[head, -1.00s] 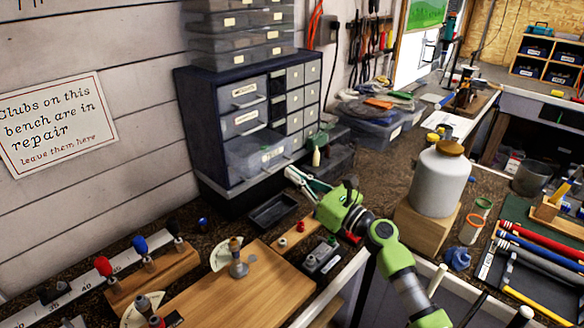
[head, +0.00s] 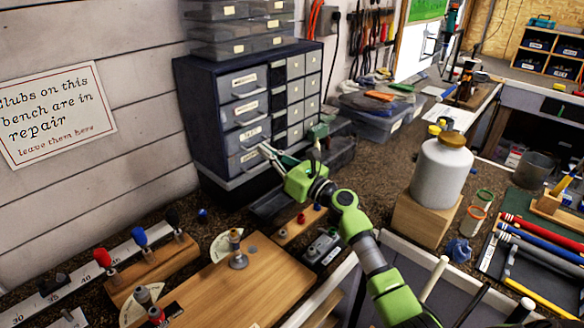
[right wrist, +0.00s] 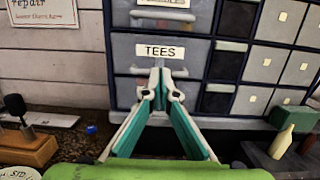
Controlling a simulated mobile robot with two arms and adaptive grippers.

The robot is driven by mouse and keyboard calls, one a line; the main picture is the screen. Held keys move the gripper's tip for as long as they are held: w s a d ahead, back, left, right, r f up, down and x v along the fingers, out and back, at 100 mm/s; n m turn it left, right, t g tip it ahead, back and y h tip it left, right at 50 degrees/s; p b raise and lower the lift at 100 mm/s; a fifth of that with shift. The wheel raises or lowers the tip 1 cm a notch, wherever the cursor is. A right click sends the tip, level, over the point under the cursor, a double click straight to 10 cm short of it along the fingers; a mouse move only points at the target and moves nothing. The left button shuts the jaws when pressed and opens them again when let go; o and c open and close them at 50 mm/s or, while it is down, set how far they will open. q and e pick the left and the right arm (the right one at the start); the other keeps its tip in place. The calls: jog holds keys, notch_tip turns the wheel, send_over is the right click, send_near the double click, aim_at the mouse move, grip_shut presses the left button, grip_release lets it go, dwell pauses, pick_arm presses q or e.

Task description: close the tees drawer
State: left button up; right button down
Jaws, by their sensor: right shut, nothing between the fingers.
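The tees drawer (head: 239,163) is the bottom left drawer of the dark blue cabinet (head: 203,118). Its front looks flush with the drawers above it. In the right wrist view the drawer front (right wrist: 128,54) carries a white TEES label (right wrist: 165,51) with a pale handle under it. My right gripper (head: 264,148) is at this drawer front. Its fingertips (right wrist: 160,70) are together and empty, at the handle just below the label, hiding part of it. I cannot tell whether they touch. My left gripper is not in view.
A dark tray (head: 268,206) lies on the bench below the cabinet. A white jar (head: 440,175) stands on a wooden block to the right of my arm. A wooden board (head: 220,290) with club parts is at the front. A pale bottle (right wrist: 281,140) stands right of the gripper.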

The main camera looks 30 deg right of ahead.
jog(key=shift+w+a+r, duration=0.15)
jog(key=shift+w+r, duration=0.05)
jog(key=shift+w, duration=0.15)
jog(key=shift+s, duration=0.1)
jog(key=v, duration=1.2)
jog(key=shift+f, duration=0.2)
